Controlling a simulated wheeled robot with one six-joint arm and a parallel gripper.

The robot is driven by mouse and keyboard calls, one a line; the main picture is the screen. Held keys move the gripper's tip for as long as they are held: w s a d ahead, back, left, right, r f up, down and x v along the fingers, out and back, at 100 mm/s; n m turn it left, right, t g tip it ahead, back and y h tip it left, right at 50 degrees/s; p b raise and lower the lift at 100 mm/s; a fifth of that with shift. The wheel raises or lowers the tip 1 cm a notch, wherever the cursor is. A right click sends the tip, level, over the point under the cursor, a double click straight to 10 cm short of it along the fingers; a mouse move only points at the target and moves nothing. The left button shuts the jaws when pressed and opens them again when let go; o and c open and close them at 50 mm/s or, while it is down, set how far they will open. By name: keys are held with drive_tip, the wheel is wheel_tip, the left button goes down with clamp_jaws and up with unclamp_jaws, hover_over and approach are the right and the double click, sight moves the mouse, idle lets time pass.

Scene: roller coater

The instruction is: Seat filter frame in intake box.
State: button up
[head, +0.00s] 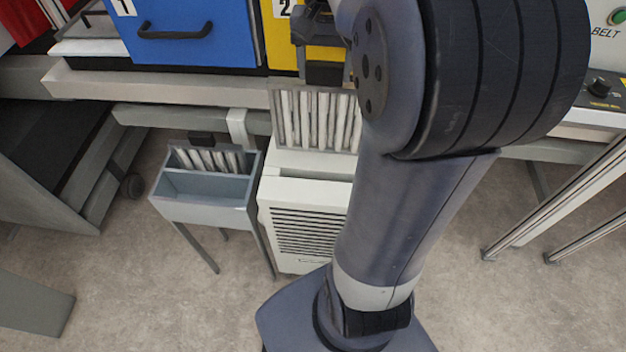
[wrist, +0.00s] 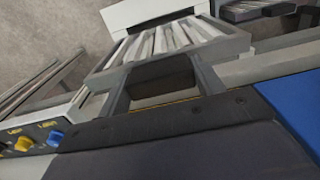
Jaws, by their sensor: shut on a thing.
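My gripper (head: 325,72) is shut on the filter frame (head: 315,120), a grey-rimmed panel with white pleats. The frame hangs below the fingers, over the back part of the white intake box (head: 305,235), which has a louvred front and an open slot along its top. I cannot tell whether the frame's lower edge touches the box. My arm hides the right side of the box and part of the frame. In the wrist view the frame (wrist: 165,45) extends away from my gripper (wrist: 160,85), with the white box (wrist: 150,11) beyond it.
A grey bin on legs (head: 205,205) stands left of the box and holds another pleated filter (head: 212,160). A bench edge (head: 170,88) with blue (head: 190,35) and yellow (head: 285,55) fronts runs behind.

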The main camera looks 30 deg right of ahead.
sight(322, 151)
wheel_tip(322, 151, down, 27)
drive_tip(key=shift+f+b, duration=0.15)
drive_tip(key=shift+b, duration=0.25)
drive_tip(key=shift+s, duration=0.1)
drive_tip(key=shift+f, duration=0.2)
drive_tip(key=o, duration=1.5)
drive_tip(key=shift+r, duration=0.1)
wheel_tip(322, 151, up, 12)
drive_tip(key=shift+r, duration=0.15)
